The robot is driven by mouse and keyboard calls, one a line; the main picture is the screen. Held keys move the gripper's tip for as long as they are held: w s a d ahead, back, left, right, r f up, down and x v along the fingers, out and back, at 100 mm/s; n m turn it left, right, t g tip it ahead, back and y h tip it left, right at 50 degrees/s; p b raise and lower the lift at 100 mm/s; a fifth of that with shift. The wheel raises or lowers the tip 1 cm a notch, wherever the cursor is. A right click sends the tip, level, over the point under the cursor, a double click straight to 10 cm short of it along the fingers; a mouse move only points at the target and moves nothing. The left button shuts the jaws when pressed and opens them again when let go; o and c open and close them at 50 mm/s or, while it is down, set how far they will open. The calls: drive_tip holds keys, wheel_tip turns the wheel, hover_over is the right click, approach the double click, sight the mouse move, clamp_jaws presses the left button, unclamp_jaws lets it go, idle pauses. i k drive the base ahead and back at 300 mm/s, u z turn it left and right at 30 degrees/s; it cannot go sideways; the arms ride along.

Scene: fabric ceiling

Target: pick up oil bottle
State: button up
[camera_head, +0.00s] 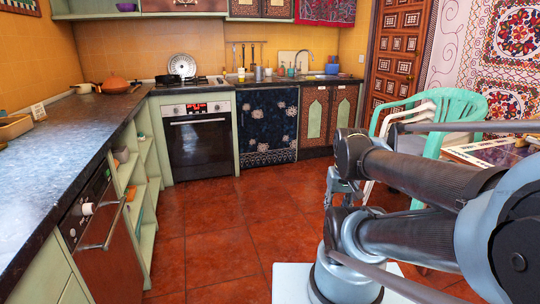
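Several small containers stand on the far counter (350,77) between the stove and the sink. My arm fills the lower right and is far from that counter. A small metal linkage that looks like part of my gripper (343,186) shows beside the arm. The fingertips are hidden or unclear, and I see nothing held there.
A long dark counter (50,155) with open green shelves runs along the left. An oven (197,140) stands at the back. A green plastic chair (455,105) and a table are at the right, behind my arm. The red tiled floor (215,220) is clear in the middle.

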sight(241, 66)
drive_tip(key=u, duration=0.1)
drive_tip(key=i, duration=2.3)
drive_tip(key=u, duration=0.4)
drive_tip(key=i, duration=1.05)
drive_tip(key=u, duration=0.1)
